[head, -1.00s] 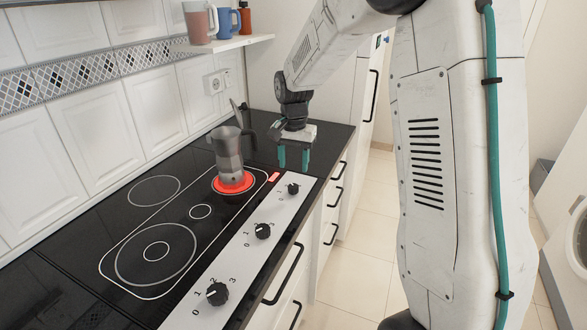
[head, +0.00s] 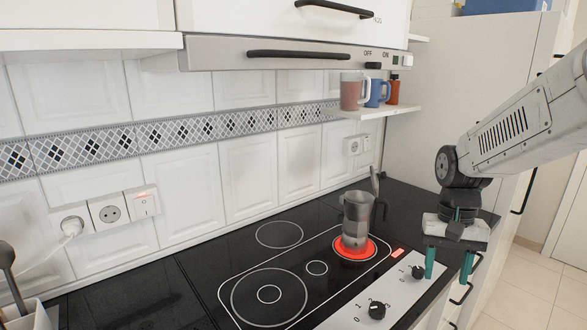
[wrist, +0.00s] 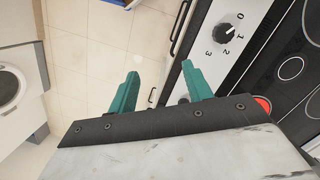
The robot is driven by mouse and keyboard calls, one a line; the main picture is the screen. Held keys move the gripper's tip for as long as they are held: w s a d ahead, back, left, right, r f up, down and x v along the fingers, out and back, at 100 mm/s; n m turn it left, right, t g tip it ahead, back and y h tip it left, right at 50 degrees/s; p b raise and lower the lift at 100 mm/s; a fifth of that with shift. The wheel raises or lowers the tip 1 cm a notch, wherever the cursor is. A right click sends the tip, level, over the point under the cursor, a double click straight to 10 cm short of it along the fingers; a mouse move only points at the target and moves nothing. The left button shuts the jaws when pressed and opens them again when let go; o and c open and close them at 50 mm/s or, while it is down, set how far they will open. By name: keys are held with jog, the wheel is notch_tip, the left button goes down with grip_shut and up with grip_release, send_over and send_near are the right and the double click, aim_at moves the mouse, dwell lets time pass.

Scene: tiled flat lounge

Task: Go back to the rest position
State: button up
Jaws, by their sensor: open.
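My gripper (head: 448,268) is in the head view at the right, above the front edge of the stove's control panel, fingers pointing down. Its two teal fingers are apart with nothing between them. In the wrist view the gripper (wrist: 160,92) is over the tiled floor and the counter's front edge. A grey moka pot (head: 355,222) with its lid raised stands upright on the glowing red burner (head: 343,251), left of my gripper and apart from it.
The black cooktop (head: 205,283) has a control panel (head: 400,291) with knobs. A shelf (head: 365,112) with mugs is above. A range hood (head: 230,53) hangs over the stove. A washing machine (wrist: 12,88) shows at left in the wrist view. Free floor (wrist: 95,60) lies before the counter.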

jog(key=s+a+r+n+t, duration=0.1)
jog(key=s+a+r+n, duration=0.1)
jog(key=s, duration=0.8)
jog(key=s+a+r+n+t, duration=0.2)
jog(key=s+r, duration=0.3)
jog(key=s, duration=0.5)
jog(key=shift+s+r, duration=0.15)
jog(key=shift+s, duration=0.15)
